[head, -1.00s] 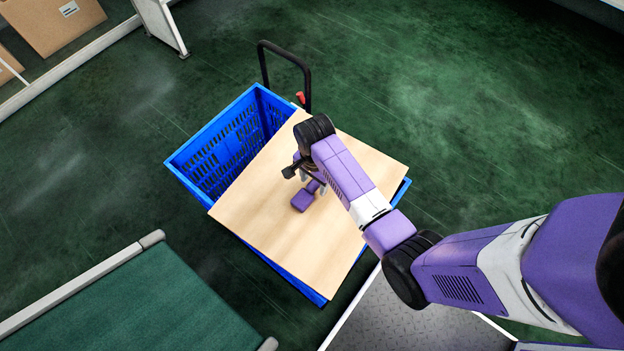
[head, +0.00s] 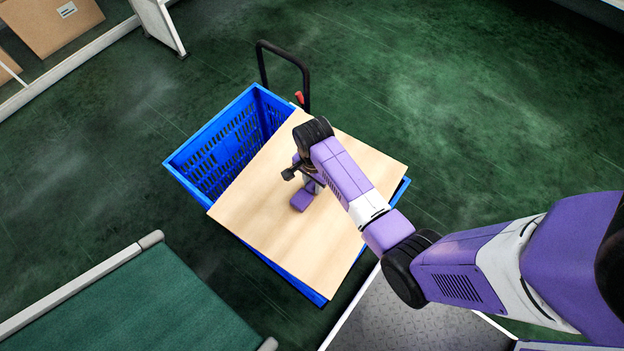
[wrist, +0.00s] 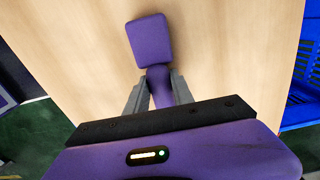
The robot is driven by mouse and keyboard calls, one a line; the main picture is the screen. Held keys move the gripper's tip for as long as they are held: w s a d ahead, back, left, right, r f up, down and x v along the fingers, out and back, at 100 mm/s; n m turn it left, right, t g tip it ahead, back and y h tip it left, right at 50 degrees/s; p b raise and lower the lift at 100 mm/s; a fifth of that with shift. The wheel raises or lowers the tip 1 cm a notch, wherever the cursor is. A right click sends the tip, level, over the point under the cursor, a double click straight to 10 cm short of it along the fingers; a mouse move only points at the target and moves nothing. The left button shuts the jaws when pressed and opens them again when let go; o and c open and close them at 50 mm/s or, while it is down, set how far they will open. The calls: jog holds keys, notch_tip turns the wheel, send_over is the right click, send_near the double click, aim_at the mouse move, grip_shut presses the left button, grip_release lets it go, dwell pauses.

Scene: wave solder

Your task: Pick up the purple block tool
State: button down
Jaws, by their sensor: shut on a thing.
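The purple block tool (head: 302,201) is on the light wooden board (head: 260,215), its square block end showing in front of my gripper. In the wrist view the block tool (wrist: 150,40) has a square head and a narrower neck. My gripper (wrist: 158,90) is shut on that neck, one grey finger on each side. In the head view my wrist and arm hide most of the gripper (head: 312,186) and the rest of the tool. I cannot tell whether the tool is lifted off the board.
The board lies across a blue crate (head: 185,180), leaving its left part open. A black cart handle (head: 283,52) rises behind the crate. A green-topped conveyor (head: 130,305) is at the lower left, and a grey metal plate (head: 405,318) is at the lower middle. Green floor is clear at the right.

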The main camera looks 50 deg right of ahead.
aim_at(313, 183)
jog(key=shift+r, duration=0.15)
notch_tip(313, 183, up, 20)
jog(key=p, duration=0.4)
